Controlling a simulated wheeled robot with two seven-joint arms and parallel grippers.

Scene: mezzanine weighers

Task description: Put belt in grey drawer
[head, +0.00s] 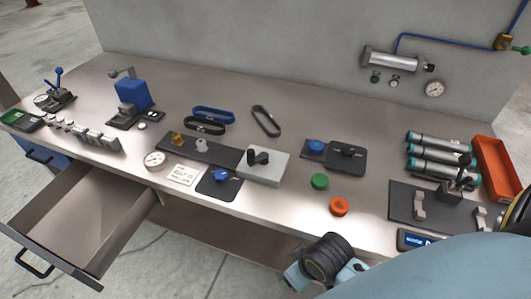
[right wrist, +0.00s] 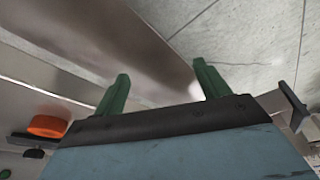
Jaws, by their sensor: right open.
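In the head view, a blue belt (head: 213,114) and a black belt (head: 205,126) lie close together at the back middle of the bench. A dark belt (head: 266,121) lies at an angle to their right. The grey drawer (head: 125,229) is pulled open at the lower left and is empty. In the right wrist view, my right gripper (right wrist: 160,85) is open, its two green fingers apart with nothing between them. Its arm enters the head view at the lower right, at the bench's front edge, well away from the belts. My left gripper is in neither view.
A blue drawer front (head: 45,152) is at the far left. A grey block (head: 264,167), dark mats, a green disc (head: 320,181) and an orange ring (head: 339,206) lie between the belts and the front edge. Several cylinders and an orange tray (head: 500,165) are at right.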

